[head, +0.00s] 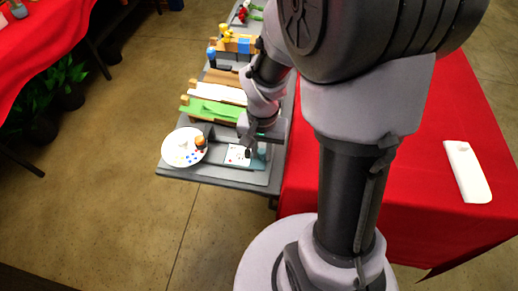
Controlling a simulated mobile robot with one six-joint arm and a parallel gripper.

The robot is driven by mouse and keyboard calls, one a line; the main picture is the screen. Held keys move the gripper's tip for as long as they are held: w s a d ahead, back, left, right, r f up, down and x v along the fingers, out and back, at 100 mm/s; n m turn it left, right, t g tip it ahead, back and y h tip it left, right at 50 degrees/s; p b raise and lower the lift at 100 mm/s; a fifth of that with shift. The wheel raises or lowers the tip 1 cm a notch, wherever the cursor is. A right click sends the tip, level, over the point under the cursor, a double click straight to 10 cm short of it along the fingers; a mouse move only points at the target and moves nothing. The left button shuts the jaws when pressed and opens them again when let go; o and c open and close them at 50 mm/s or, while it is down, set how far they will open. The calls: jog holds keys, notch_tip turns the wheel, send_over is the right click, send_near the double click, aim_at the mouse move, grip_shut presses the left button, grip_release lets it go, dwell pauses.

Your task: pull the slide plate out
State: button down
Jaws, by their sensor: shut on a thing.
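The slide plate looks to be the small flat piece (236,157) with a white face and dark and red marks, at the near end of the grey station table. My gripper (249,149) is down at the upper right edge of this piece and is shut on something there. The fingertips are small and partly hidden by my own wrist, so the exact grip is hard to see. A blue-grey strip (258,163) shows just right of the white face.
A round white dish (184,147) with coloured dots sits left of the plate. Wooden racks with green and white strips (212,110) lie behind. A red-covered table (430,220) with a white tray (466,171) stands at right. Bare floor (110,200) lies left.

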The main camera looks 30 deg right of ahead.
jog(key=c, duration=1.5)
grip_release()
jog(key=shift+c, duration=0.2)
notch_tip(320, 180, up, 17)
jog(key=p, duration=0.8)
jog(key=shift+r, duration=0.2)
jog(key=s+a+r+n+t+y+b, duration=0.1)
jog(key=s+a+r+n+t+y, duration=0.1)
jog(key=s+a+r+t, duration=0.3)
jog(key=s+a+r, duration=0.3)
jog(key=s, duration=0.1)
jog(key=shift+s+a+r+n+t+b, duration=0.35)
jog(key=shift+a+n+t, duration=0.05)
